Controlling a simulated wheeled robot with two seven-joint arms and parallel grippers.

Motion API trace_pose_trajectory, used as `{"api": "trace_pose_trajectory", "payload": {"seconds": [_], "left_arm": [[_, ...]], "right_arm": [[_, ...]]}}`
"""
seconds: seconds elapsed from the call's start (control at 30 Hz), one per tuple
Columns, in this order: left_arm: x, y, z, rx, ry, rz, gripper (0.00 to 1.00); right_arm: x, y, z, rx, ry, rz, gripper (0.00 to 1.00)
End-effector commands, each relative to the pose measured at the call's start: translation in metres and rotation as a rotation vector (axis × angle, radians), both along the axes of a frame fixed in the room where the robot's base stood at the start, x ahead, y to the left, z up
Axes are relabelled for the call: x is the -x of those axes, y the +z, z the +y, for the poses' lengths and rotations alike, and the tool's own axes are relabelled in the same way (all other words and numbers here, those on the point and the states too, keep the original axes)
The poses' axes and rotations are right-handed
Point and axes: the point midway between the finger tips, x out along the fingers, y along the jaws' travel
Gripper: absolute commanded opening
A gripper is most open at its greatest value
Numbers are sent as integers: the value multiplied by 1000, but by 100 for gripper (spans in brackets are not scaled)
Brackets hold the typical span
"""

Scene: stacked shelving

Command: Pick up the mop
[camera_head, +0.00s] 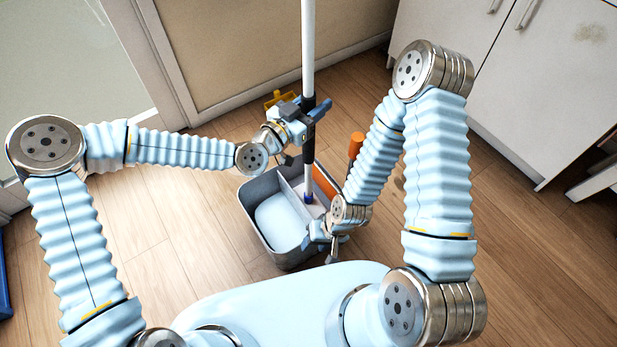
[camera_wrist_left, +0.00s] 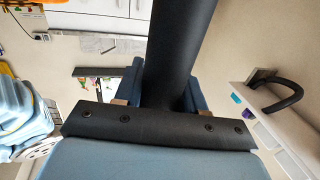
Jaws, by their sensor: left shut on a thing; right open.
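The mop (camera_head: 308,48) stands upright with a white pole and a dark grip section. Its lower end goes down into the grey bucket (camera_head: 251,207); the mop head cannot be made out. My left gripper (camera_head: 312,108) is shut on the dark section of the pole, above the bucket. In the left wrist view the dark pole (camera_wrist_left: 176,45) passes between the blue fingers of my left gripper (camera_wrist_left: 163,92). My right gripper (camera_head: 332,250) is open, low at the bucket's front right side, partly hidden by its own wrist.
The bucket holds pale water (camera_head: 280,222) in one compartment. An orange upright object (camera_head: 356,144) stands behind my right forearm, and a yellow object (camera_head: 279,98) is behind my left gripper. White cabinets (camera_head: 540,80) stand at the right. Wooden floor (camera_head: 160,240) is clear at the left.

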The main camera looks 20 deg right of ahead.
Motion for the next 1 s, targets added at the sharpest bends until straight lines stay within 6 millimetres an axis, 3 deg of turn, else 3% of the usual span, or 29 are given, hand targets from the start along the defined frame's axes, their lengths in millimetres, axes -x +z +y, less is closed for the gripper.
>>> {"api": "trace_pose_trajectory", "payload": {"seconds": [0.67, 0.87, 1.0], "left_arm": [[0, 4, 0, 3, 0, -4, 0], [0, 17, -1, 2, 0, -9, 0], [0, 37, 0, 3, 0, -10, 0]], "right_arm": [[0, 0, 0, 0, 0, 0, 43], [0, 0, 0, 0, 0, 0, 43], [0, 0, 0, 0, 0, 0, 43]]}}
